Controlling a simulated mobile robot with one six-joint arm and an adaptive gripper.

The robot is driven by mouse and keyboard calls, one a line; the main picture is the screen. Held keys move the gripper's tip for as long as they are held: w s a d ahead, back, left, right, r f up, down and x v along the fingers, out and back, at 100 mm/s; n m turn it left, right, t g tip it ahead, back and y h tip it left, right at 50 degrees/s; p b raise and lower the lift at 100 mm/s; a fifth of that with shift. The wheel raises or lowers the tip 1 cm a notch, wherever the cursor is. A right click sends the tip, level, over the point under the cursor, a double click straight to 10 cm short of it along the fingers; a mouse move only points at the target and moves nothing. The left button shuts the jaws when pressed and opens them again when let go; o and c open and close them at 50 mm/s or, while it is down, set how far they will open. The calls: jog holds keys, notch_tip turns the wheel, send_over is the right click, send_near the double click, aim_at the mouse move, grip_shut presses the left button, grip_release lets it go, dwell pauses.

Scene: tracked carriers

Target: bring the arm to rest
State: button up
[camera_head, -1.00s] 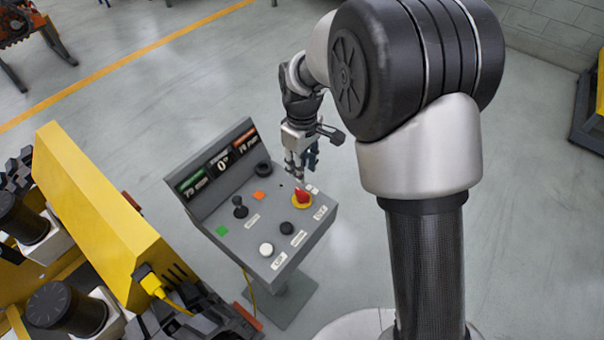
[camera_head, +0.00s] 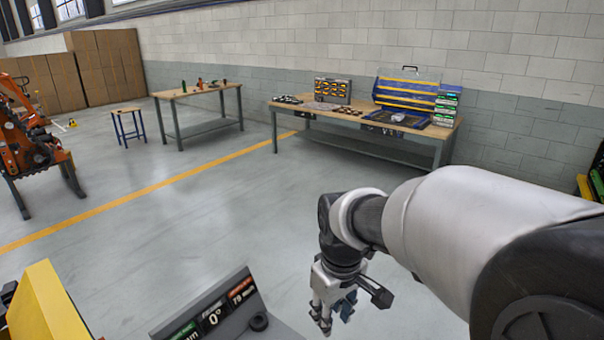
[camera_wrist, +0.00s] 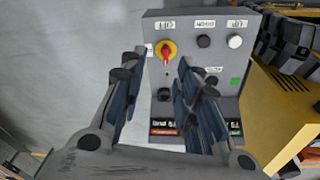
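My arm reaches in from the right in the head view. My gripper (camera_head: 332,310) hangs from it, pointing down, just right of the control panel's (camera_head: 240,315) display. In the wrist view my gripper (camera_wrist: 157,70) has its two fingers spread apart, with nothing between them but a view of the panel. The panel (camera_wrist: 190,60) lies beyond the fingertips, with a red switch on a yellow base (camera_wrist: 166,52), black knobs, a white button (camera_wrist: 235,41) and a green button (camera_wrist: 235,81). The fingers hide part of the panel. I see no contact with it.
A yellow machine part (camera_head: 45,310) stands left of the panel; it also shows at right in the wrist view (camera_wrist: 280,105). Workbenches (camera_head: 365,135) stand by the back wall. An orange machine (camera_head: 30,150) is at far left. The floor (camera_head: 235,210) between is clear.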

jog(key=s+d+r+m+t, duration=0.1)
jog(key=s+d+r+m, duration=0.1)
jog(key=s, duration=0.7)
jog(key=s+d+r+m+t+b, duration=0.1)
jog(key=s+d+m, duration=0.4)
jog(key=s, duration=0.5)
notch_tip(320, 180, up, 2)
jog(key=shift+s+d+t, duration=0.3)
jog(key=shift+d+t, duration=0.2)
jog(key=shift+d, duration=0.15)
jog(key=shift+a, duration=0.1)
